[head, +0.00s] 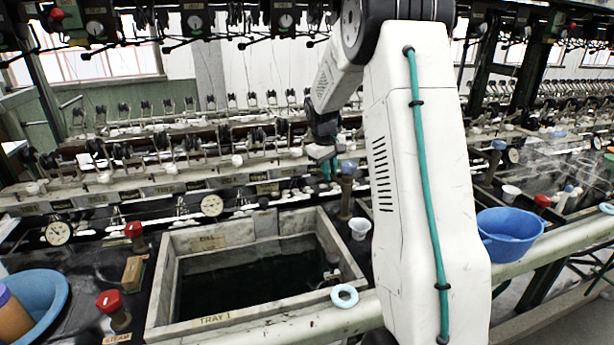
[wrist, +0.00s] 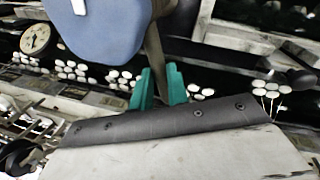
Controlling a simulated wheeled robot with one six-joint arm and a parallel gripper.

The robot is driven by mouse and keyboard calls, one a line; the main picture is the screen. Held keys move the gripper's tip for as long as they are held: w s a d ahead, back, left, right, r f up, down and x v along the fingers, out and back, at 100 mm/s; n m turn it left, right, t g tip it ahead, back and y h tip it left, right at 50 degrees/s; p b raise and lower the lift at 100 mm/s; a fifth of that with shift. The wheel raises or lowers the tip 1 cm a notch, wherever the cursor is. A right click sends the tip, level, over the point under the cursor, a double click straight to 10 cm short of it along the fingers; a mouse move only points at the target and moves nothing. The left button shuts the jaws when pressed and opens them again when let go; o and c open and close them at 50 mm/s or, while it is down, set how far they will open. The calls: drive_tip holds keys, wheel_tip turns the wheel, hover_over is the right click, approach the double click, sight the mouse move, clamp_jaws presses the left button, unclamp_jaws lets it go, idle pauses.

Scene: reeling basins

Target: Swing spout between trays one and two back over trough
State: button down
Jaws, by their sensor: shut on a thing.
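Tray one (head: 213,319) is a stone-rimmed basin of dark water, labelled TRAY 1 on its front rim. At its right back corner stands the spout's brownish upright (head: 346,205) with a blue-grey cap. The cap (wrist: 100,25) looms large in the wrist view. My gripper (head: 328,168) is beside the cap, behind the upright from the head camera. In the wrist view its teal fingers (wrist: 161,88) close around a thin dark bar, the spout (wrist: 154,60). Tray two is hidden behind my arm, and I cannot pick out the trough.
A white cup (head: 360,229) stands right of tray one, and a pale blue ring (head: 344,296) lies on its front right rim. Red-knobbed valves (head: 110,302) and a blue basin (head: 42,300) are at left. A blue bowl (head: 508,232) sits right of my arm.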

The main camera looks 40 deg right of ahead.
drive_tip(key=shift+s+d+m+g, duration=0.1)
drive_tip(key=shift+d+m+g, duration=0.1)
drive_tip(key=shift+d+m, duration=0.6)
drive_tip(key=shift+s+d+m+g, duration=0.15)
drive_tip(key=shift+d+m, duration=0.3)
drive_tip(key=shift+m, duration=0.65)
drive_tip(key=shift+w, duration=0.1)
drive_tip(key=c, duration=1.4)
unclamp_jaws()
drive_tip(key=shift+o, duration=0.2)
drive_tip(key=shift+r, duration=0.1)
drive_tip(key=v, duration=0.7)
drive_tip(key=shift+a+r, duration=0.1)
drive_tip(key=shift+r, duration=0.2)
